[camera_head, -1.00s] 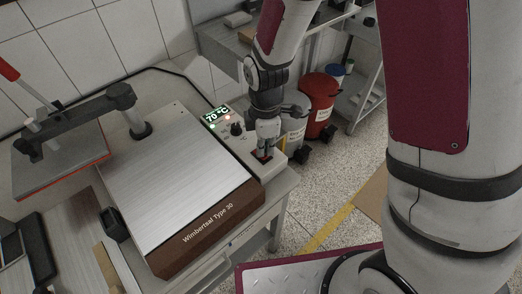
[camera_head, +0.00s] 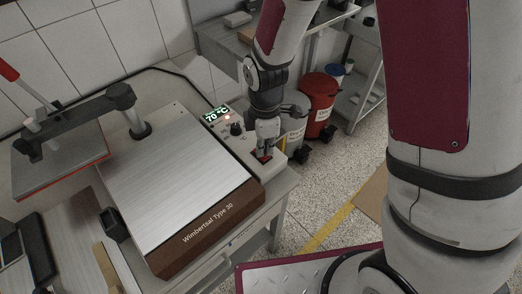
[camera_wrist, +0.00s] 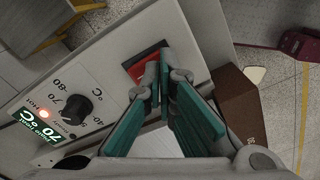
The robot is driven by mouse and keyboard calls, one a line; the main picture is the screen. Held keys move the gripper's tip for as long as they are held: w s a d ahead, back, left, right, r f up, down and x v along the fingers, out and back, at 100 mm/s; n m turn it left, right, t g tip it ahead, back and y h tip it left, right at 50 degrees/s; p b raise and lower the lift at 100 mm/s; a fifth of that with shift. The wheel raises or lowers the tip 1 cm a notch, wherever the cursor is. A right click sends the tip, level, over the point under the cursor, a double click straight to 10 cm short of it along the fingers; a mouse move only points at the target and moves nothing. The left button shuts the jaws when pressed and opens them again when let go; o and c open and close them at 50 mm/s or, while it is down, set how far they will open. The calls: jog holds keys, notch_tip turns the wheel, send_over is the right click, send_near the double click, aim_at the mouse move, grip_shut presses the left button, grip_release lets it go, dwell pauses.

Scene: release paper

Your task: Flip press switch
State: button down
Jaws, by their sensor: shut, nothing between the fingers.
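The red press switch (camera_head: 262,156) sits in a dark recess on the light control panel of the press, at the panel's near end. In the wrist view the switch (camera_wrist: 145,66) is partly hidden behind my fingertips. My gripper (camera_head: 264,150) points down at the switch, shut and empty. In the wrist view its teal-padded fingers (camera_wrist: 163,72) meet at the tips right at the switch's edge. They appear to touch it, though contact is hard to be sure of. The display (camera_wrist: 38,125) reads 70 °C, and an orange light (camera_wrist: 46,114) glows beside it.
A black knob (camera_wrist: 77,108) stands between the display and switch. The press has a wide metal plate (camera_head: 170,175) and a raised upper plate (camera_head: 60,160) at left. A red bin (camera_head: 321,100) stands on the floor beyond the table. My arm fills the right side.

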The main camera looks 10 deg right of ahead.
jog(key=shift+r+p, duration=1.35)
jog(key=shift+r, duration=1.7)
jog(key=s+d+r+m+t, duration=0.1)
jog(key=s+d+r+m, duration=0.25)
jog(key=r, duration=0.35)
jog(key=s+d+r+m+t, duration=0.25)
jog(key=r+m, duration=0.25)
jog(key=r, duration=0.3)
jog(key=s+d+r+m+t, duration=0.1)
jog(key=s+d+r+m, duration=0.3)
jog(key=r, duration=0.3)
jog(key=s+d+r+m+t, duration=0.1)
jog(key=s+d+r+m, duration=0.1)
jog(key=s+r+m, duration=0.2)
jog(key=s+m, duration=0.2)
jog(key=s, duration=0.2)
jog(key=shift+d+r, duration=0.15)
jog(key=shift+d, duration=0.05)
